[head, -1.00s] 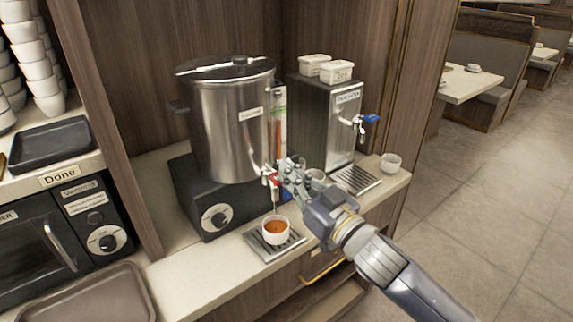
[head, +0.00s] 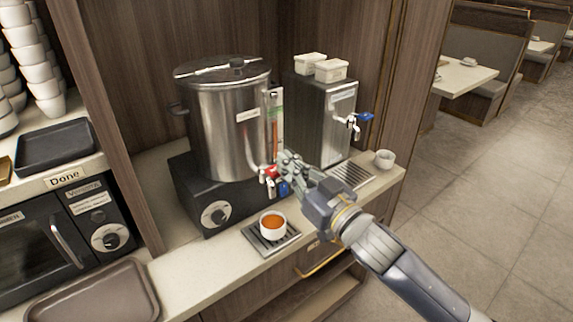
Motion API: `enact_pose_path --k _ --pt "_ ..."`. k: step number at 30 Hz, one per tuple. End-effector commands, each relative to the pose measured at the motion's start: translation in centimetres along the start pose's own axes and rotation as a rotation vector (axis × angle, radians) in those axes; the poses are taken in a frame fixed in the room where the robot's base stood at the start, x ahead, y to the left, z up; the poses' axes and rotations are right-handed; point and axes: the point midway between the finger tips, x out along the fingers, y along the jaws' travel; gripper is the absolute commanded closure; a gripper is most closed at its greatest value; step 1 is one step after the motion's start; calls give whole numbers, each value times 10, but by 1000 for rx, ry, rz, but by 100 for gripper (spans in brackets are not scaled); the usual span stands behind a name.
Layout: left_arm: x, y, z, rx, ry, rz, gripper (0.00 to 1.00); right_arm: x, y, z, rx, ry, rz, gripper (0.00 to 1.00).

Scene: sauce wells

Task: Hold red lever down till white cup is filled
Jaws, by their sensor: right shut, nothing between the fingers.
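The white cup (head: 273,226) stands upright on the drip tray (head: 259,244) under the taps of the steel urn. Orange-brown liquid (head: 272,222) shows inside it, close to the rim. The red lever (head: 269,171) is on the tap at the front of the steel urn (head: 222,125). My right gripper (head: 284,170) is shut and empty, right beside the red lever; whether it touches the lever I cannot tell. No stream of liquid shows between tap and cup. My left gripper is out of view.
A metal dispenser (head: 323,118) with a blue lever (head: 366,117) stands behind my right arm. A small white cup (head: 384,159) stands near the counter's right end. A dark tray (head: 57,145) sits on the shelf marked Done.

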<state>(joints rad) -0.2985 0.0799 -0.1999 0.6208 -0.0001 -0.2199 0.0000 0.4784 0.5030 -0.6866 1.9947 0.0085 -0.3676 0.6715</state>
Motion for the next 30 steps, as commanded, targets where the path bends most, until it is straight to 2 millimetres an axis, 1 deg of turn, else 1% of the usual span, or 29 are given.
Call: enact_pose_path --k 1,2,3,4,9,12,15,18,21,30 --pt "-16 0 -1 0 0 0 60 3 2 -16 1 0 1 100" --pt "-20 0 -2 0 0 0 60 4 3 -20 1 0 1 100" --pt "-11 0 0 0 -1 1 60 -4 4 -11 0 -3 2 100" --pt "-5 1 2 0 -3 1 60 -13 4 -8 0 -1 1 100" --pt "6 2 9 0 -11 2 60 -50 3 -12 -2 -1 0 100" --pt "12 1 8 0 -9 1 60 -69 3 -14 -1 -1 1 100" --pt "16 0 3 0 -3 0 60 -83 3 -17 0 -1 2 100" --pt "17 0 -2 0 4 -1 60 -92 3 -19 1 -1 1 100" --pt "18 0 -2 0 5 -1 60 -96 3 -21 1 1 0 100" --pt "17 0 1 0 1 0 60 -97 3 -22 0 1 0 100"
